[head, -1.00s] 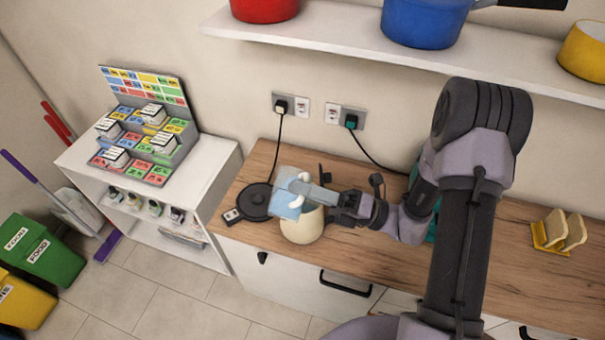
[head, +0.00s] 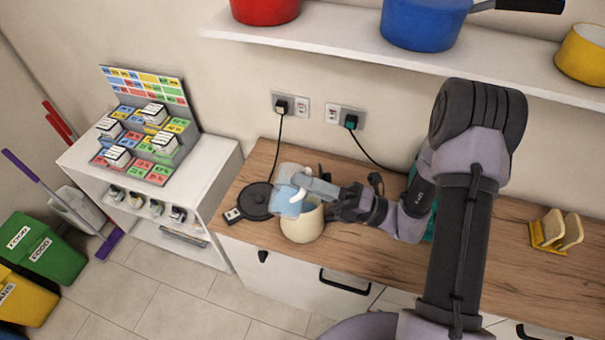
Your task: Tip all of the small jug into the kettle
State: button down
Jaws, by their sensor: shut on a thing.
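The small jug (head: 291,176) is see-through with a white handle. It is tilted, and light blue contents show in its lower part. My gripper (head: 314,189) comes from the right and is shut on the jug, close to the handle. The cream kettle (head: 302,230) stands on the wooden worktop just below. The jug's lower end overlaps the kettle's top left in the picture. The kettle's opening is mostly hidden by the jug and gripper, and I cannot tell whether anything is flowing into it.
A round black base (head: 256,200) lies left of the kettle on the worktop (head: 480,245), by its left end. A toast rack (head: 556,232) stands far right. The shelf (head: 330,35) with pots hangs above. Cords run down from the wall sockets (head: 344,118).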

aim_at(310, 171)
jog(key=shift+w+d+r+m+t+p, duration=0.25)
jog(key=shift+w+m+t+p, duration=0.05)
jog(key=shift+w+m+p, duration=0.3)
jog(key=shift+w+d+r+m+t+p, duration=0.2)
jog(key=shift+w+r+m+t+p, duration=0.1)
jog(key=shift+w+m+p, duration=0.3)
jog(key=shift+w+d+r+m+t+p, duration=0.25)
jog(key=shift+w+m+t+p, duration=0.2)
jog(key=shift+m+p, duration=0.3)
jog(key=shift+w+d+r+m+t+p, duration=0.1)
jog(key=shift+w+r+m+t+p, duration=0.2)
jog(key=shift+w+m+p, duration=0.45)
